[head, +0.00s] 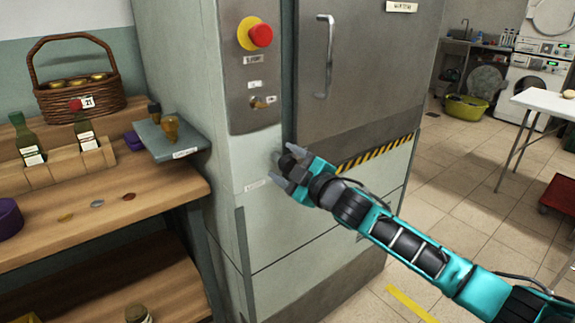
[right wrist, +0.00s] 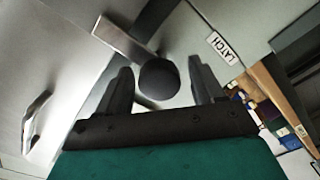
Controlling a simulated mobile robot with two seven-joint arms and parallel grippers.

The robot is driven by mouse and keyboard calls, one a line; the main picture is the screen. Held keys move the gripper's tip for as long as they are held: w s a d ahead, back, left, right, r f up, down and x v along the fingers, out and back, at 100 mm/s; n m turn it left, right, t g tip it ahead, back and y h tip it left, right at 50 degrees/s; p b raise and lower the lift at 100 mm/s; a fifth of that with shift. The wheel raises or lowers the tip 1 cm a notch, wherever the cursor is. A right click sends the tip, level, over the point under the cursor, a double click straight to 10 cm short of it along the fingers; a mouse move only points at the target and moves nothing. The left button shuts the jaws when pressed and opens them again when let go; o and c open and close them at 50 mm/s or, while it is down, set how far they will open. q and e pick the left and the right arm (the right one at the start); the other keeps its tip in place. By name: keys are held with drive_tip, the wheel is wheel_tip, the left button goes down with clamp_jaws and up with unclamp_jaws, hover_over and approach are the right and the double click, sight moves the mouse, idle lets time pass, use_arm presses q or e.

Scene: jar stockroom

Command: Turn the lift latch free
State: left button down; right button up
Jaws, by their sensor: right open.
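The lift latch shows in the right wrist view as a flat metal bar (right wrist: 122,40) with a dark round knob (right wrist: 158,80) by its lower end. A small white plate reading LATCH (right wrist: 222,47) is on the panel beside it. My right gripper (head: 287,164) is at the front of the grey lift cabinet and hides most of the latch in the head view. In the right wrist view its two fingers (right wrist: 160,68) stand apart on either side of the knob, with gaps showing. I cannot tell how deep the knob sits between them. My left gripper is not in view.
The lift door (head: 375,70) has a vertical handle (head: 325,57) and looks shut. A red stop button (head: 260,35) and a small switch (head: 262,102) are above the gripper. A wooden shelf (head: 150,200) with bottles and a basket (head: 79,92) stands left.

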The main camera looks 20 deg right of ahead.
drive_tip(key=shift+c, duration=0.3)
drive_tip(key=shift+f, duration=0.1)
clamp_jaws()
idle(0.6)
